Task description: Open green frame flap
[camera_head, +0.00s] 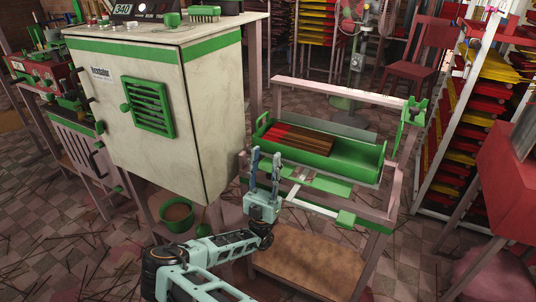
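A pale pink frame (325,89) stands right of centre and bears a green tray (357,160) holding red and brown sticks (298,141). A green piece with a notched top (411,113) stands upright at the frame's right end. I cannot tell which of these green parts is the flap. My gripper (266,157) points up in front of the tray's left end. Its two fingers are apart with nothing between them.
A cream cabinet (200,110) with a green vented door stands close on the left of my gripper. A green bowl (178,216) is below it. A brown board (310,262) forms the frame's low shelf. A red machine (512,170) stands at the right; patterned floor lies between.

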